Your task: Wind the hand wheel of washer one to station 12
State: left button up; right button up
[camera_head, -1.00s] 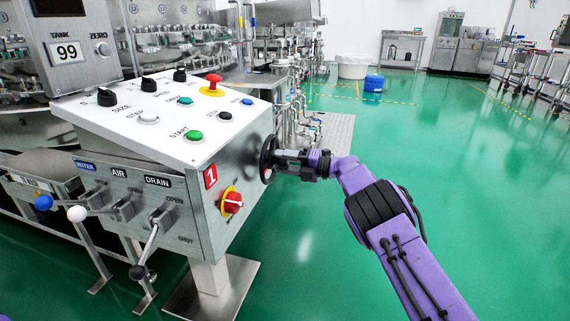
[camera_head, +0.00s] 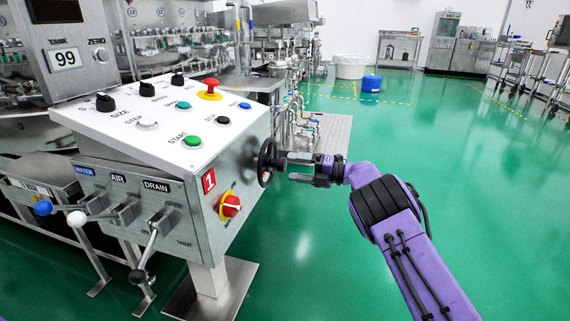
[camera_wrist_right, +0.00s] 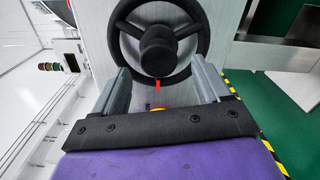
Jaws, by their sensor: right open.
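The black hand wheel (camera_head: 266,162) is on the right side of the control box (camera_head: 238,165) marked with a red 1. In the right wrist view the hand wheel (camera_wrist_right: 201,48) shows its rim, spokes and round hub, with a small red mark below the hub. My right gripper (camera_head: 287,168) is open beside the wheel, its fingers pointing at it. In the right wrist view the two grey fingers of the right gripper (camera_wrist_right: 163,82) stand apart on either side of the lower rim. I cannot tell whether they touch it. My left gripper is not in view. No station number is readable.
A red rotary switch (camera_head: 231,206) sits below the wheel. Valve levers, including one with a black knob (camera_head: 138,277), stick out at the box's front. A red mushroom button (camera_head: 210,85) is on top.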

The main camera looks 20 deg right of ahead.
jog(key=p+v, duration=0.1)
jog(key=v, duration=0.5)
